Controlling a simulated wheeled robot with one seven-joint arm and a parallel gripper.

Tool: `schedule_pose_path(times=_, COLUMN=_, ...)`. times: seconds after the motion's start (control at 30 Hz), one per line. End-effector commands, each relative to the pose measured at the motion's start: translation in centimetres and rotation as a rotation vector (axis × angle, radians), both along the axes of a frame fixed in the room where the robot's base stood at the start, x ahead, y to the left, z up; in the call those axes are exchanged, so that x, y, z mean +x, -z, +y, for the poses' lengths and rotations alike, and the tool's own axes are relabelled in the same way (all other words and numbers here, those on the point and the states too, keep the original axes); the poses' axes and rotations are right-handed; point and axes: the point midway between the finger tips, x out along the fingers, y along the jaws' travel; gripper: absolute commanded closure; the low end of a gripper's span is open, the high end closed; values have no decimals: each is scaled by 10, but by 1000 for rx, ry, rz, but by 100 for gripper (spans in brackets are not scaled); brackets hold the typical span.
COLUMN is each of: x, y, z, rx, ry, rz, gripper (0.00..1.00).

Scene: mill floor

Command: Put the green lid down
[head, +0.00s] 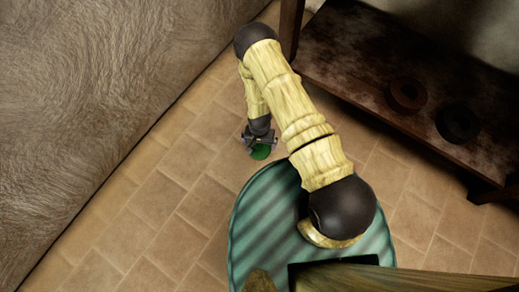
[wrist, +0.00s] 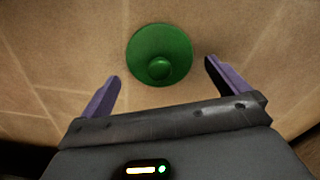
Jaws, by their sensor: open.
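The green lid (wrist: 150,42) is a round disc with a knob in its middle. In the wrist view it lies knob up against the tiled floor, beyond and between my two purple fingertips, with a gap on each side. My gripper (wrist: 162,72) is open and the fingers do not touch the lid. In the head view the lid (head: 261,152) shows just below my gripper (head: 256,140), which partly covers it.
Tan floor tiles (head: 160,190) are clear around the lid. A rough wall-like surface (head: 90,80) stands at the left. At the upper right is a dark wooden shelf (head: 350,65) bearing a brown ring (head: 407,95) and a black ring (head: 457,123).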

Motion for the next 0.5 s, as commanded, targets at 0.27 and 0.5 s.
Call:
schedule_pose_path(times=0.27, x=-1, y=30, z=0, rx=-1, ry=2, rz=0, gripper=0)
schedule_pose_path(times=0.5, x=-1, y=28, z=0, rx=-1, ry=1, rz=0, gripper=0)
